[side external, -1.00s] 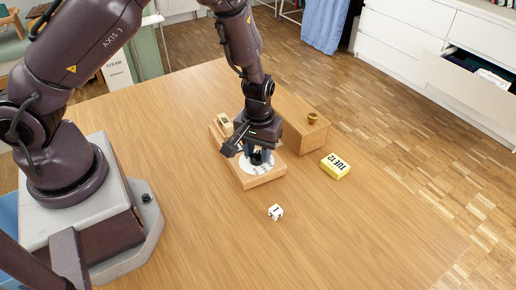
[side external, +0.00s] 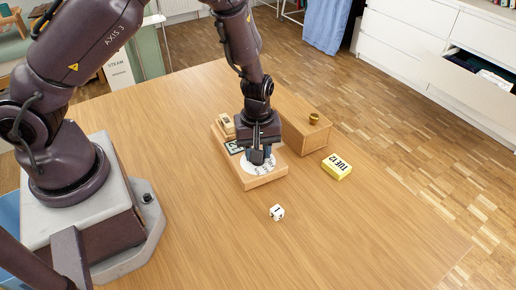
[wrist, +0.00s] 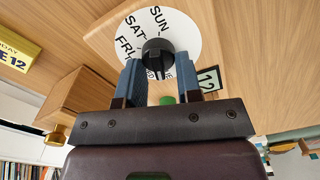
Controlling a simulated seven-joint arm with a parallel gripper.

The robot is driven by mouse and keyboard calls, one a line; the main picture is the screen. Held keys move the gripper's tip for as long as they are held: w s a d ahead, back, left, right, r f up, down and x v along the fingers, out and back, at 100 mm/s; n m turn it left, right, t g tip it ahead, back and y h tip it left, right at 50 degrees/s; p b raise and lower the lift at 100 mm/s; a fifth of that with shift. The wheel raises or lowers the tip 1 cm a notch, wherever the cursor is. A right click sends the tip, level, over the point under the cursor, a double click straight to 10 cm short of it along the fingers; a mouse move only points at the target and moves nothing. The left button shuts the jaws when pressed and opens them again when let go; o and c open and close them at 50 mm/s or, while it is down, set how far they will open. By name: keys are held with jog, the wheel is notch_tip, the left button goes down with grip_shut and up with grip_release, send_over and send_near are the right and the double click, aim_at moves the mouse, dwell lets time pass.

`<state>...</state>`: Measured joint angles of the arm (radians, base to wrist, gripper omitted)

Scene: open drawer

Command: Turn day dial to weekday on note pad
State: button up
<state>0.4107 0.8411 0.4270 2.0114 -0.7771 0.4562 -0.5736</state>
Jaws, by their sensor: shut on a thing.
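The white day dial (side external: 269,170) lies on a wooden base (side external: 264,183). In the wrist view the dial (wrist: 187,30) shows SUN, SAT and FRI around a black centre knob (wrist: 158,55); other day names are partly hidden. My gripper (side external: 258,160) points down over the dial. In the wrist view my gripper (wrist: 158,68) has its blue fingers on both sides of the knob, shut on it. The yellow note pad (side external: 336,166) reads TUE 12 and lies right of the base. Its edge also shows in the wrist view (wrist: 17,55).
A wooden box (side external: 309,140) with a brass knob (side external: 314,118) stands behind, close to the base. A framed 12 (wrist: 208,79) sits beside the dial. A white die (side external: 277,212) lies in front. The table's front right is clear.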

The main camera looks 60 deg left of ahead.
jog(key=shift+n, duration=0.5)
jog(key=o, duration=0.8)
notch_tip(320, 180, up, 13)
dwell(0.5)
